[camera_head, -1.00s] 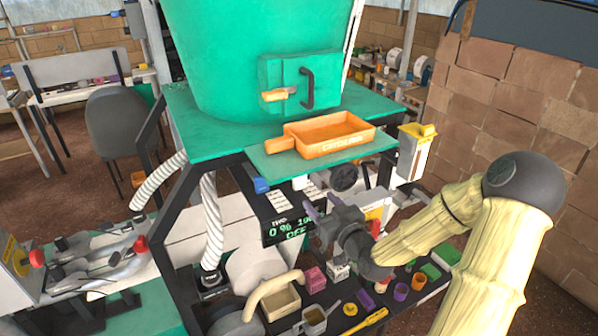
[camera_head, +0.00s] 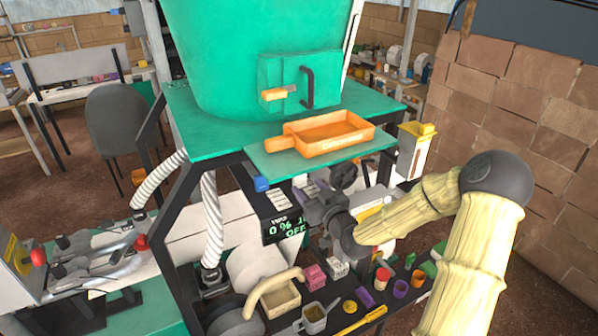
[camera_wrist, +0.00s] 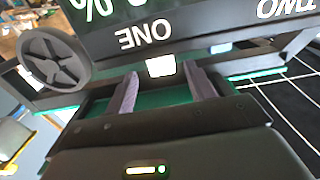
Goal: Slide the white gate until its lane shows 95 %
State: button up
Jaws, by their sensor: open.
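A small white block (camera_wrist: 160,66), which looks like the white gate, sits below the panel labelled ONE in the wrist view. My gripper (camera_wrist: 161,82) is open there, with its purple fingers either side of the block and a little short of it; I see no contact. In the head view my gripper (camera_head: 306,190) is under the green shelf, and the white block (camera_head: 299,181) is partly hidden at its fingertips. The black display (camera_head: 284,228) reads 0 % and OFF in green; its right part is covered by my gripper. The display (camera_wrist: 150,25) is cut off in the wrist view.
A blue block (camera_head: 262,184) is left of the white one. An orange tray (camera_head: 328,132) lies on the green shelf (camera_head: 270,165) above my gripper. A dark wheel (camera_wrist: 55,60) is close on the left in the wrist view. Cups and boxes crowd the lower bench.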

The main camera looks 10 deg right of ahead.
aim_at(301, 180)
dwell(0.3)
jog(key=shift+b+x, duration=0.6)
jog(key=shift+x, duration=1.35)
jog(key=c, duration=0.8)
jog(key=shift+c, duration=0.2)
